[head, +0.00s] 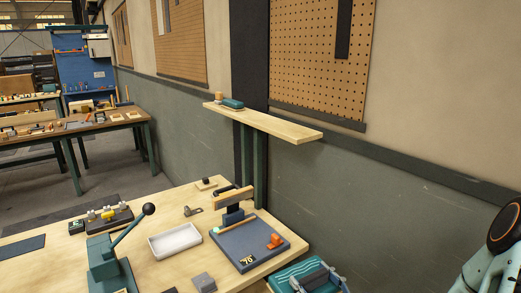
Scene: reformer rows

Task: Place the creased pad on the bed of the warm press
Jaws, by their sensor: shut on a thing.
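The warm press (250,244) stands on the wooden bench, with a flat blue-grey bed, a dark upright with a wooden-faced head, an orange knob and a small plate reading "76". A pale wooden bar lies across the bed's back left part. The creased pad (287,273) looks teal with pale wavy lines and shows at the bottom edge, right of the press and apart from it. My gripper (318,274), dark and grey, is over the pad and shut on it. The pad's lower part is cut off by the frame, and the fingertips' contact is hard to see.
A white tray (175,241) stands left of the warm press. A green lever press (103,258) with a black ball handle stands farther left. A grey block (204,282) lies in front. A narrow wall shelf (270,122) juts out above the bench's back. My arm shows at right.

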